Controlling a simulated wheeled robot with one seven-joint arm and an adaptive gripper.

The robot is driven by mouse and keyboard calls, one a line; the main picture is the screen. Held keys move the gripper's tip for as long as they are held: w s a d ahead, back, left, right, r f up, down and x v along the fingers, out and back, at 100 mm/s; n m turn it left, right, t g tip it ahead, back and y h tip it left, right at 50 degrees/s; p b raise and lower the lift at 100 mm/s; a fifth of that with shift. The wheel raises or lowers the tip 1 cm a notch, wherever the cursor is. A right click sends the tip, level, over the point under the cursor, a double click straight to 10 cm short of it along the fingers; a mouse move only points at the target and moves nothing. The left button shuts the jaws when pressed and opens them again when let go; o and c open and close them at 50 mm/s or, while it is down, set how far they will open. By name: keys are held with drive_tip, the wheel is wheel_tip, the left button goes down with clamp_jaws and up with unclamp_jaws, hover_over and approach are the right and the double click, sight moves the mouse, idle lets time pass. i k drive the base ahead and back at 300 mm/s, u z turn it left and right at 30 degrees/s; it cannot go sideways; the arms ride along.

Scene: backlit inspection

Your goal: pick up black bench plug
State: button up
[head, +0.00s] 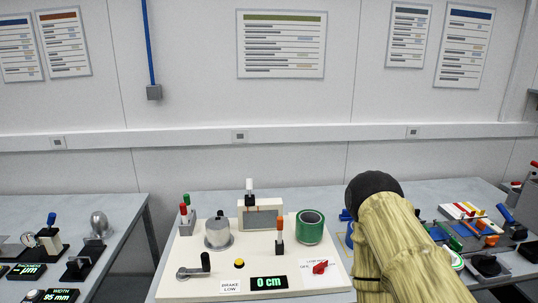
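I cannot single out the black bench plug with certainty. On the cream panel (240,278) a small dark knob-like piece (220,213) shows at the top of a grey metal cylinder (218,234). A crank with a black upright grip (205,261) is at the panel's front left. A red-topped and a green-topped piece (186,200) stand at its left edge. My arm, in a yellowish sleeve with a black rounded joint, covers the area right of the panel. My gripper is not visible, so its state and any hold are hidden.
An upright orange-handled piece (280,230), a green tape roll (310,227), a cream block (260,215) and a red switch (320,267) crowd the panel. Side benches hold gauges at left and coloured tools at right. A gap separates the left bench from the middle one.

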sight(489, 266)
drive_tip(key=z, duration=1.6)
